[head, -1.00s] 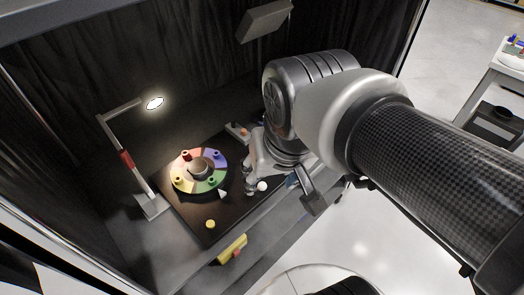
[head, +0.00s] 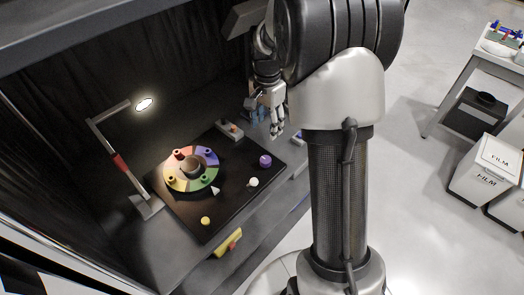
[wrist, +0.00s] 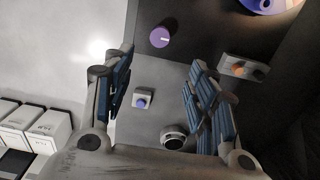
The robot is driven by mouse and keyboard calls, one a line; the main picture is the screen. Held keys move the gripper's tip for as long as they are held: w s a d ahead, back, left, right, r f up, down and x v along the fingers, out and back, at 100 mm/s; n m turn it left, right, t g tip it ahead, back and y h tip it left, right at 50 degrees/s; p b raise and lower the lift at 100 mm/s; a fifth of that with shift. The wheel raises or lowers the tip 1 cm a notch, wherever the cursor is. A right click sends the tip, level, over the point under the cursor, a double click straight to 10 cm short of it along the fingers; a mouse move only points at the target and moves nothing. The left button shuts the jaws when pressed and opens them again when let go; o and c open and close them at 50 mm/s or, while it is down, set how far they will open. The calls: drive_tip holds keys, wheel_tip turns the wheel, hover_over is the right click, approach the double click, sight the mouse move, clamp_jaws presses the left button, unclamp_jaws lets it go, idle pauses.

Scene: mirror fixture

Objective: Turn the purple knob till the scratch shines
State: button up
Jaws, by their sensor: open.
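The purple knob (head: 265,161) stands at the right corner of a dark plate (head: 236,203), right of the color-segmented ring (head: 172,181). A round grey piece (head: 190,166) sits inside the ring; I cannot make out a scratch on it. My gripper (head: 274,128) is open and empty, beyond and above the purple knob, apart from it. In the wrist view the purple knob (wrist: 160,37) shows a pale line on its top and lies past the fingertips, between the two spread fingers (wrist: 163,57).
A white knob (head: 253,182) and a yellow knob (head: 206,221) line the plate's front edge. A small box with an orange button (head: 230,130) is at the back. A lit lamp (head: 145,104) stands left. A small box with a purple button (wrist: 143,98) lies beside the plate.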

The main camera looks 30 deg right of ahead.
sight(266, 159)
wheel_tip(266, 159, down, 16)
drive_tip(key=b, duration=0.3)
drive_tip(key=shift+f, duration=0.15)
drive_tip(key=shift+c, duration=0.2)
drive_tip(key=c, duration=1)
drive_tip(key=shift+n, duration=0.4)
drive_tip(key=n, duration=0.3)
drive_tip(key=shift+n, duration=0.3)
drive_tip(key=n+p, duration=0.1)
drive_tip(key=n, duration=0.3)
drive_tip(key=shift+n, duration=0.3)
drive_tip(key=n, duration=0.4)
drive_tip(key=shift+p, duration=0.3)
drive_tip(key=shift+n, duration=2.4)
